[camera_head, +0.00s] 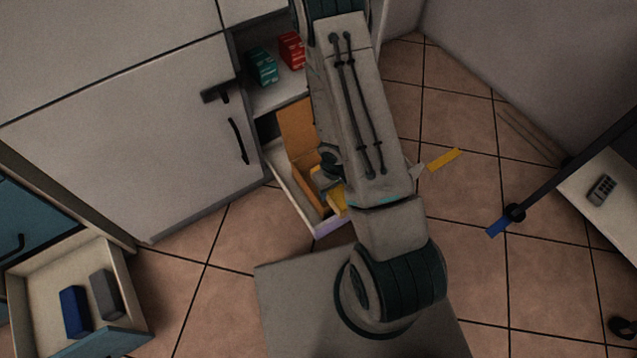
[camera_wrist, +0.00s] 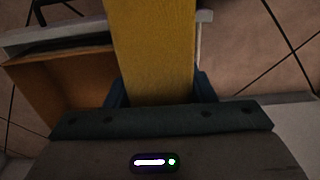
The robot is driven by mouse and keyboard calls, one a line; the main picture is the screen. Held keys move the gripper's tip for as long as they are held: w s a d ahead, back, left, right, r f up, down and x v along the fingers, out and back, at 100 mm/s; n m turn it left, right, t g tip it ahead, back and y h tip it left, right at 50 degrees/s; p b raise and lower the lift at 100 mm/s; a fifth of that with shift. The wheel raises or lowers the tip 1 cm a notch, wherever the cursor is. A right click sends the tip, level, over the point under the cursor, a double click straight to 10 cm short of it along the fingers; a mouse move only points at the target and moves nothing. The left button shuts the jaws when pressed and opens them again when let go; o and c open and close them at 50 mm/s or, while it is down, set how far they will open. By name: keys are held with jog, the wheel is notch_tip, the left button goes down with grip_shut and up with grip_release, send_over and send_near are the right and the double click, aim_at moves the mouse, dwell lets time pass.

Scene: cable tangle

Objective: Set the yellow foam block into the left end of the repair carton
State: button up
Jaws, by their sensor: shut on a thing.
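The yellow foam block shows large in the wrist view (camera_wrist: 150,45), gripped between the two dark jaws of my gripper (camera_wrist: 160,90). In the head view, part of the yellow block (camera_head: 340,199) shows beside my arm, which hides much of it and of my gripper (camera_head: 328,176). The repair carton, brown with its flap raised (camera_head: 297,128), stands in an open pale drawer; my arm covers its right side. In the wrist view the carton (camera_wrist: 60,82) is left of the block. I cannot tell how high the block is above it.
A teal box (camera_head: 263,67) and a red box (camera_head: 292,50) sit on the shelf behind. A lower-left drawer (camera_head: 133,302) holds a blue block (camera_head: 74,312) and a grey block (camera_head: 106,294). A yellow strip (camera_head: 444,159) shows right of my arm. Tiled floor lies between.

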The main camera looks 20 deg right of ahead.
jog(key=shift+w+a+f+b, duration=0.2)
jog(key=shift+w+f+b, duration=0.4)
jog(key=shift+w+f, duration=1.25)
jog(key=shift+w+a+f+b, duration=0.2)
jog(key=shift+w+f+b, duration=0.35)
jog(key=shift+w+f, duration=1.3)
jog(key=shift+w+a+f+b, duration=0.2)
jog(key=shift+w+f+b, duration=0.4)
jog(key=shift+w+f, duration=1.2)
jog(key=shift+w, duration=0.1)
jog(key=shift+f+b, duration=0.55)
jog(key=shift+b, duration=0.1)
jog(key=o, duration=0.7)
jog(key=shift+c, duration=0.2)
jog(key=shift+r, duration=0.1)
